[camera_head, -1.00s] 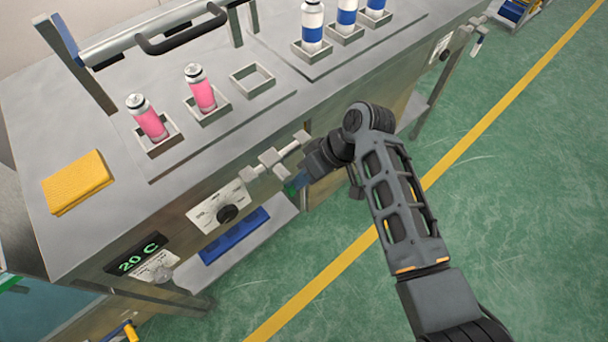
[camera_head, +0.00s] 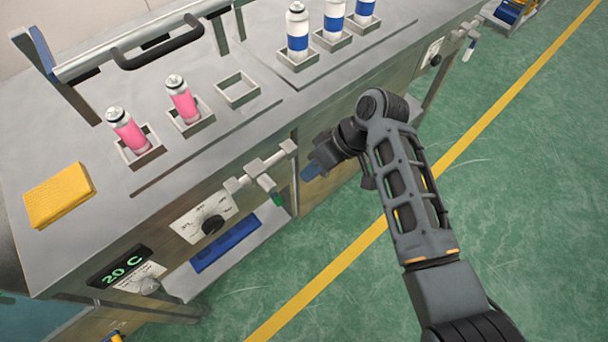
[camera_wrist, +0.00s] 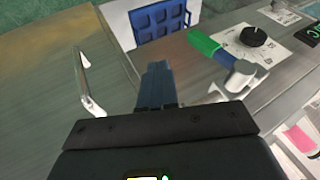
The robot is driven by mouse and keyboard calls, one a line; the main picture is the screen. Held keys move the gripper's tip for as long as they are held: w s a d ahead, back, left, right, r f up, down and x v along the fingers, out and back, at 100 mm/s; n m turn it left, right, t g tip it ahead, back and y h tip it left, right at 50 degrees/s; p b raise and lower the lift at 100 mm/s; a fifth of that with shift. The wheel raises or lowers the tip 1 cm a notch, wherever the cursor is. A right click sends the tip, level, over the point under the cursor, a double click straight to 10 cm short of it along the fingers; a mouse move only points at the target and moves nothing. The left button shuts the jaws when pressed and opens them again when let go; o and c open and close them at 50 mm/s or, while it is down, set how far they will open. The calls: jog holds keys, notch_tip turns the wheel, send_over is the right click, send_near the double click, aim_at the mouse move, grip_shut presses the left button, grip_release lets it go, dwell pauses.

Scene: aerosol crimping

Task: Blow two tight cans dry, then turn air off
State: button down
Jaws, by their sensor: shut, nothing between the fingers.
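Two pink cans with silvery tops (camera_head: 127,130) (camera_head: 183,100) stand in square holders on the left of the bench; an empty holder (camera_head: 238,89) is beside them. Several blue-and-white cans (camera_head: 297,32) stand in holders further right.
A dial (camera_head: 212,225) and a 20 C display (camera_head: 120,268) are on the bench front. A yellow sponge-like block (camera_head: 60,195) lies on top. A black-handled bar (camera_head: 155,45) spans the back. A blue tray (camera_head: 225,243) sits below.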

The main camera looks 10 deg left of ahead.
aim_at(271, 191)
jog(key=s+v, duration=0.1)
jog(key=v, duration=0.7)
jog(key=s+a+f+p, duration=0.1)
jog(key=s+a+f, duration=0.3)
jog(key=a+f, duration=0.4)
jog(key=shift+s+n+p, duration=0.2)
jog(key=shift+n+p, duration=0.1)
jog(key=shift+n, duration=0.1)
jog(key=shift+f, duration=0.1)
jog(key=shift+s+a+f, duration=0.3)
jog(key=shift+s+a, duration=0.15)
jog(key=shift+s, duration=0.2)
